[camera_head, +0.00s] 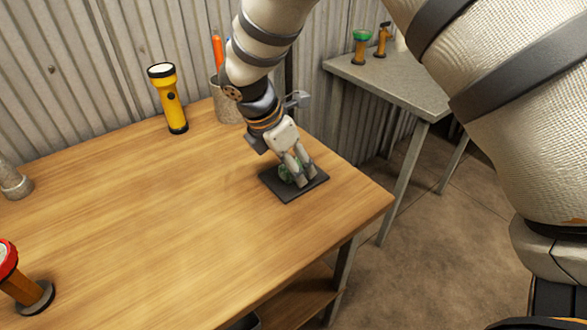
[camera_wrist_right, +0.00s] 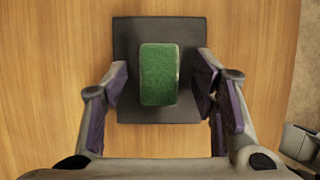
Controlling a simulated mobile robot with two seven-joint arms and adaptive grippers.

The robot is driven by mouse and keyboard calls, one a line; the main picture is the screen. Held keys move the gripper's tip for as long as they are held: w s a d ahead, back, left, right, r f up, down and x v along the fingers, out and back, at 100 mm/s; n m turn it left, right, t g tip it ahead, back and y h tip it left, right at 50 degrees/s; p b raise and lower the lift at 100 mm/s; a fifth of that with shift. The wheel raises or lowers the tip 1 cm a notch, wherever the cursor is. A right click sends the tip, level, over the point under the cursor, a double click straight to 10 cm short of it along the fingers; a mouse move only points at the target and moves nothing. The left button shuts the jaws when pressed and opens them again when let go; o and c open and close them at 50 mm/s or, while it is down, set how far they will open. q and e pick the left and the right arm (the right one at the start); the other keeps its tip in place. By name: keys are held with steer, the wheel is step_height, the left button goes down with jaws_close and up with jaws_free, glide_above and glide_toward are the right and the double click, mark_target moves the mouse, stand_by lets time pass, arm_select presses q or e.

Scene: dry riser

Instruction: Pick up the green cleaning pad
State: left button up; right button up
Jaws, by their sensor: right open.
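The green cleaning pad (camera_wrist_right: 158,74) lies on a dark square mat (camera_wrist_right: 127,36) in the right wrist view. In the head view the pad (camera_head: 286,174) is partly hidden behind my right gripper's fingers, and the mat (camera_head: 289,194) lies near the table's right corner. My right gripper (camera_head: 304,176) points down over the mat. In the wrist view its open fingers (camera_wrist_right: 160,100) stand to the left and right of the pad, with a gap on each side. I cannot tell the exact height of the fingertips. My left gripper is not in view.
The wooden table (camera_head: 160,210) is mostly clear in the middle. A yellow flashlight (camera_head: 168,98) and a grey cup (camera_head: 228,108) with an orange item stand at the back. A red-topped object (camera_head: 20,280) stands at the left front. A grey side table (camera_head: 390,85) is at the right.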

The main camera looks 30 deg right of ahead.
mark_target(299, 162)
steer(key=c, duration=1)
steer(key=shift+c, duration=0.2)
steer(key=shift+r, duration=0.1)
steer(key=shift+r, duration=0.3)
step_height(299, 162, up, 3)
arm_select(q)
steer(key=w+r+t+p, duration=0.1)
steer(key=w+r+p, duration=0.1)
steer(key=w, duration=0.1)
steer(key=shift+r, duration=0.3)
arm_select(e)
steer(key=s+a+r, duration=0.5)
steer(key=s+r, duration=0.4)
steer(key=s, duration=0.3)
steer(key=shift+s+a+r, duration=0.35)
steer(key=shift+a, duration=0.05)
steer(key=shift+c, duration=0.4)
